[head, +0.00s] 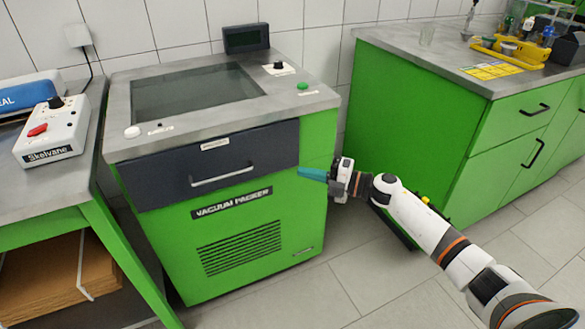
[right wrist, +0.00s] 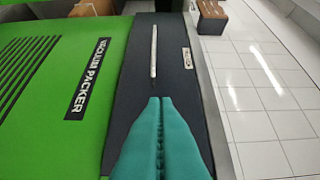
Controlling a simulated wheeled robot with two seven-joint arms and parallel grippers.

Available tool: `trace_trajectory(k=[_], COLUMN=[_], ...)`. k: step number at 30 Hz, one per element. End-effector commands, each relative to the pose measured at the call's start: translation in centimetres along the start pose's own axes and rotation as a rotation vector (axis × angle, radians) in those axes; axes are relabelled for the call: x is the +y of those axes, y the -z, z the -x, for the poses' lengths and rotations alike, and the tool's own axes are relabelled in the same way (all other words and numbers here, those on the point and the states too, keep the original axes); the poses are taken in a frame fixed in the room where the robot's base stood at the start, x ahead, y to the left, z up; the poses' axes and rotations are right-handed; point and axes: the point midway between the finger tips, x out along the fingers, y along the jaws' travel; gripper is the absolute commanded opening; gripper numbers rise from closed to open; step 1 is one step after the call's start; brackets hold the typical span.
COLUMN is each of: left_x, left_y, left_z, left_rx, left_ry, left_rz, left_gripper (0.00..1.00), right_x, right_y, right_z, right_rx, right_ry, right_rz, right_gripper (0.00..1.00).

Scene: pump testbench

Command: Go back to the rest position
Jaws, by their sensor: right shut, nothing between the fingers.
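My right gripper (head: 312,174) is shut and empty, with teal fingers pointing left in the head view. It is in front of the right end of the dark drawer of the green vacuum packer (head: 318,135). In the right wrist view the shut teal fingers (right wrist: 160,105) point along the drawer front (right wrist: 135,60) toward its silver handle (right wrist: 153,50). The handle also shows in the head view (head: 222,176), apart from the fingers. The drawer looks shut. My left gripper is not in view.
A bench with a Skelvane control box (head: 50,130) stands at the left, cardboard (head: 45,278) below it. A green cabinet (head: 430,120) stands at the right, with a yellow tray (head: 508,50) on top. The tiled floor (head: 385,290) in front is largely clear.

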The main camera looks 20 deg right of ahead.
Motion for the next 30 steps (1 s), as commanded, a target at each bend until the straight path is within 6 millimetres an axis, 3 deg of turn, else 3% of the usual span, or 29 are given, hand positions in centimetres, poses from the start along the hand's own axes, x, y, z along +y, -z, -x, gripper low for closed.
trace_trajectory(k=[9, 14, 17, 23, 27, 30], left_x=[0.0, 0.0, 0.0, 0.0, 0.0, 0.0], left_y=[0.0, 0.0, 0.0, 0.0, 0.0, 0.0], left_z=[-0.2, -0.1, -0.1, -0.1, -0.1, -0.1], left_rx=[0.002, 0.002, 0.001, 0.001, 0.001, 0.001], left_ry=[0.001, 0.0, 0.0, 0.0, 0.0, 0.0], left_rz=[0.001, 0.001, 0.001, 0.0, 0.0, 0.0], left_gripper=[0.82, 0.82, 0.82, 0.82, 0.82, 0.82], right_x=[0.1, 2.2, 5.2, 14.7, 22.2, 26.0], right_y=[-0.1, -0.8, -1.5, -4.8, -10.4, -15.0], right_z=[1.1, 0.3, 0.2, 3.3, 7.3, 9.8], right_rx=[0.007, 0.13, 0.304, 0.731, 1.022, 1.177], right_ry=[0.004, 0.053, 0.093, 0.062, -0.065, -0.175], right_rz=[-0.007, -0.131, -0.305, -0.747, -1.065, -1.24], right_gripper=[0.0, 0.0, 0.0, 0.0, 0.0, 0.0])
